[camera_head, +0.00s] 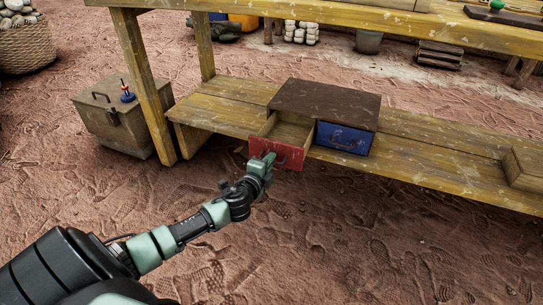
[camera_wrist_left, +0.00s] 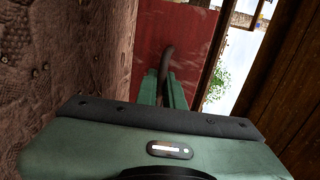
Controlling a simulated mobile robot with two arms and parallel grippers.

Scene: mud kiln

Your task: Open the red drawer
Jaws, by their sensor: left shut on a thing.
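The red drawer (camera_head: 276,155) stands pulled out from a dark-topped cabinet (camera_head: 325,100) on the lower shelf of a wooden bench. Its inside (camera_head: 291,131) shows and looks empty. My left gripper (camera_head: 266,161) is at the front of the red drawer, shut on its dark handle. In the left wrist view the red front (camera_wrist_left: 178,45) fills the upper middle, and the curved handle (camera_wrist_left: 167,60) sits between the green fingers of my left gripper (camera_wrist_left: 165,88). A blue drawer (camera_head: 343,138) beside it is closed. My right gripper is not in view.
The wooden bench shelf (camera_head: 420,160) runs left to right. A bench leg (camera_head: 143,85) and a metal box (camera_head: 117,125) stand to the left. A small wooden box (camera_head: 525,166) sits at the right. The ground in front is clear.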

